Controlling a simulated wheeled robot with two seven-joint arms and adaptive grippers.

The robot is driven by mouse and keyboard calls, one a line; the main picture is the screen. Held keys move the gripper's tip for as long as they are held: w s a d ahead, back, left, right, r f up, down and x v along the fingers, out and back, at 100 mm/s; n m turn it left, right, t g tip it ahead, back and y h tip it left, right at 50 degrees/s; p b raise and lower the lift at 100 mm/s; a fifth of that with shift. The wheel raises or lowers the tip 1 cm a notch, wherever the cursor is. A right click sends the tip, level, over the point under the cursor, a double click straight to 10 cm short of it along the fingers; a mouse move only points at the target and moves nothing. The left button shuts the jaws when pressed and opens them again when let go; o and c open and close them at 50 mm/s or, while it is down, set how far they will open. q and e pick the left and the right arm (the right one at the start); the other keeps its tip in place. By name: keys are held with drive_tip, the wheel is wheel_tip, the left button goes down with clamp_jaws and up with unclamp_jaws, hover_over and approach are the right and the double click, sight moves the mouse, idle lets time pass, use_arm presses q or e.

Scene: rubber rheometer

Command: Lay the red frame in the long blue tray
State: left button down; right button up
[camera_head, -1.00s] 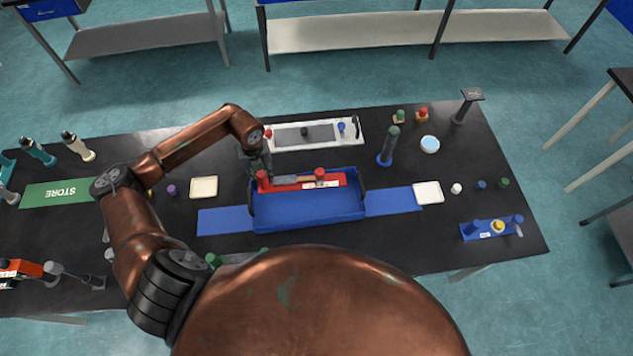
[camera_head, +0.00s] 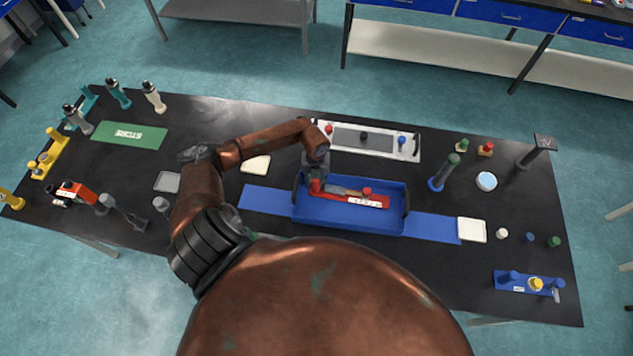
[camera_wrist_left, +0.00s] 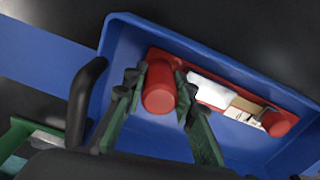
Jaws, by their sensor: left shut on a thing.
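The red frame (camera_head: 350,198) is a flat red bar with a red round post near each end and a pale label. It is inside the long blue tray (camera_head: 345,223), within its walls; I cannot tell whether its whole underside touches the floor. My left gripper (camera_head: 316,184) reaches down into the tray's left part. In the left wrist view its dark green fingers (camera_wrist_left: 160,80) are shut on the frame's near red post (camera_wrist_left: 160,97), one on each side. The other post (camera_wrist_left: 275,123) is free. My right gripper is not in view.
The tray stands on a blue strip (camera_head: 432,228), with a dark handle at each end. A green STORE mat (camera_head: 129,134) lies left.

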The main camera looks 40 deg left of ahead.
use_arm(q)
drive_tip(key=shift+w, duration=0.15)
drive_tip(key=c, duration=2)
unclamp_jaws()
drive_tip(key=o, duration=0.4)
drive_tip(key=shift+r, duration=0.35)
wheel_tip(320, 180, up, 10)
drive_tip(key=shift+r+b, duration=0.1)
drive_tip(key=shift+b, duration=1)
drive_tip(key=shift+r, duration=0.6)
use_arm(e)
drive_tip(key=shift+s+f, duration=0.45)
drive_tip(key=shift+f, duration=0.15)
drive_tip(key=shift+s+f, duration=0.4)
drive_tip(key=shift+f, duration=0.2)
